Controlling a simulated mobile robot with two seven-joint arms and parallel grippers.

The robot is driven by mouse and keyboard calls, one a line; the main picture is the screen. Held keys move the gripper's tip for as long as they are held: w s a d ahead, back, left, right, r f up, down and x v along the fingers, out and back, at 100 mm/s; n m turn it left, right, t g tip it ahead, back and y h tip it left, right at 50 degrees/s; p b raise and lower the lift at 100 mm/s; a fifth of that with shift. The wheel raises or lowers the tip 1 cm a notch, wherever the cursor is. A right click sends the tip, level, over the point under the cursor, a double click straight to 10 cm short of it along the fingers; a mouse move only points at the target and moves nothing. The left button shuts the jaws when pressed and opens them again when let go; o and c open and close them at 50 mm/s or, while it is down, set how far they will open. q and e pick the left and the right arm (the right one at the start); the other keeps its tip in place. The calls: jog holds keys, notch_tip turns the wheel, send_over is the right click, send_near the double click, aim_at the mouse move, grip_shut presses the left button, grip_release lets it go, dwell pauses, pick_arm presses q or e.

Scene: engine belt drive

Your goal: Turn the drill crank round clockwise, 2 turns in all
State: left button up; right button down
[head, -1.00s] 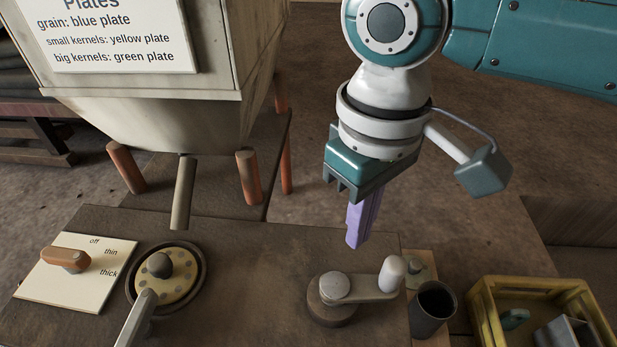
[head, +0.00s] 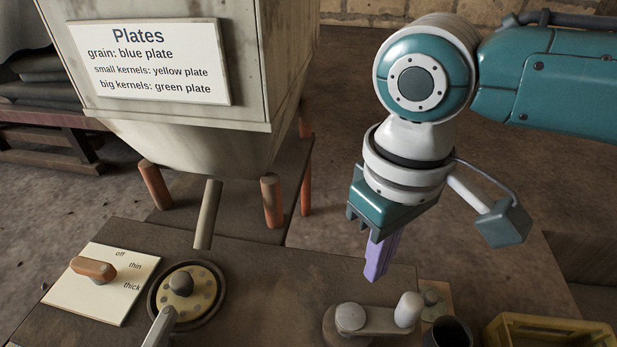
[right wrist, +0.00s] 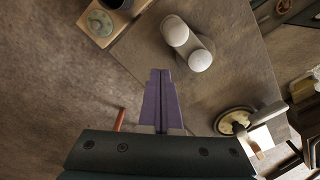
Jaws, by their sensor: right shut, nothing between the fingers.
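The crank stands on the dark table in the head view, with a round grey hub (head: 350,317), a flat arm (head: 378,321) pointing right and an upright pale knob (head: 408,309) at its end. The crank (right wrist: 188,44) also shows at the top of the right wrist view. My right gripper (head: 375,277) points down with its purple fingers together, empty. It appears above and behind the crank, apart from it. In the right wrist view my purple fingers (right wrist: 160,75) lie below and left of the crank. My left gripper is not in view.
A spotted yellow plate (head: 205,283) with a lever (head: 160,328) sits left of the crank. Further left is an off/thin/thick selector (head: 94,269). A dark cup (head: 450,333) and a yellow crate (head: 548,328) stand right. A hopper (head: 190,145) rises behind.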

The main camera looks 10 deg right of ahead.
aim_at(411, 330)
jog(key=shift+s+d+r, duration=0.1)
jog(key=shift+d, duration=0.05)
jog(key=s, duration=0.1)
jog(key=s+d+p, duration=0.1)
jog(key=s+p, duration=0.1)
jog(key=shift+s+d+r, duration=0.15)
jog(key=shift+s+d, duration=0.2)
jog(key=shift+d, duration=0.05)
jog(key=s+p, duration=0.2)
jog(key=p, duration=0.1)
jog(key=shift+s+a+p, duration=0.3)
jog(key=shift+s, duration=0.05)
jog(key=shift+s+a+f+p, duration=0.2)
jog(key=shift+s+a+p, duration=0.15)
jog(key=shift+s, duration=0.15)
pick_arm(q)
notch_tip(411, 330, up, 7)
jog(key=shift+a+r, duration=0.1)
